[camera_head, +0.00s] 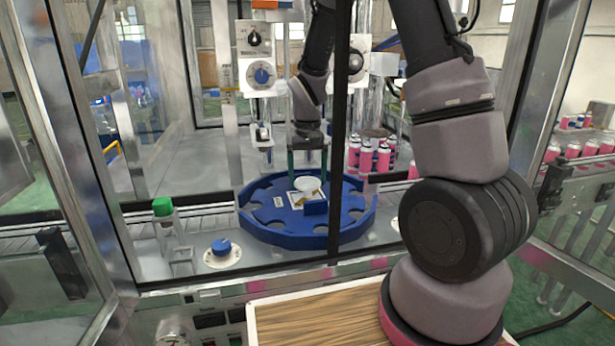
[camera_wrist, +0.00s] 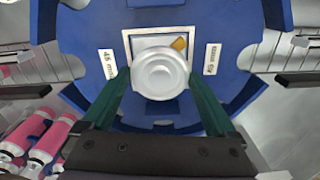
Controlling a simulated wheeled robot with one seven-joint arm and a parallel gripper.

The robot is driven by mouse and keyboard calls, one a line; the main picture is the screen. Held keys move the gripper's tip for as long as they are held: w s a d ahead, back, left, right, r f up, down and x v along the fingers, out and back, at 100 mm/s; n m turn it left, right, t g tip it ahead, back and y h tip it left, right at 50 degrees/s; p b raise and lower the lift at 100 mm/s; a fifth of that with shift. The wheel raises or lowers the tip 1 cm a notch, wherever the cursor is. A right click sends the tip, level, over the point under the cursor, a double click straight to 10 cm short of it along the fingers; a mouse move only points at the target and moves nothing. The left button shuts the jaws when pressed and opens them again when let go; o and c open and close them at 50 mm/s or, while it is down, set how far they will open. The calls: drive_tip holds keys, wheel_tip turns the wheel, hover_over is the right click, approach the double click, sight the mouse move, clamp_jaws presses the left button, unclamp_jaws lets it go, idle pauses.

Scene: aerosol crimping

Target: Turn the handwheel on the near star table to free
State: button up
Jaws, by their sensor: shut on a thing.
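The near star table is a blue notched disc (camera_head: 262,222) behind the machine's front frame. A round pale handwheel (camera_head: 306,184) stands at its centre; it also shows in the wrist view (camera_wrist: 160,78). A yellow pointer (camera_wrist: 180,44) sticks out beside the handwheel over a white plate, towards the picture's upper right. Small white labels flank the plate; their print is too small to read surely. My gripper (camera_wrist: 160,74) reaches down from above, its two green fingers shut on opposite sides of the handwheel. The handwheel's underside is hidden.
A dark upright frame bar (camera_head: 339,130) stands in front of the table. A green-capped clear holder (camera_head: 163,207) and a blue knob (camera_head: 222,247) stand at left. Pink cans (camera_head: 366,158) stand behind at right, also in the wrist view (camera_wrist: 50,138). Control dials (camera_head: 261,74) hang above.

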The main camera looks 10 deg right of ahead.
sight(307, 181)
drive_tip(key=shift+r+n, duration=0.1)
drive_tip(key=shift+n, duration=0.2)
drive_tip(key=o, duration=1)
wheel_tip(307, 181, up, 11)
idle(0.4)
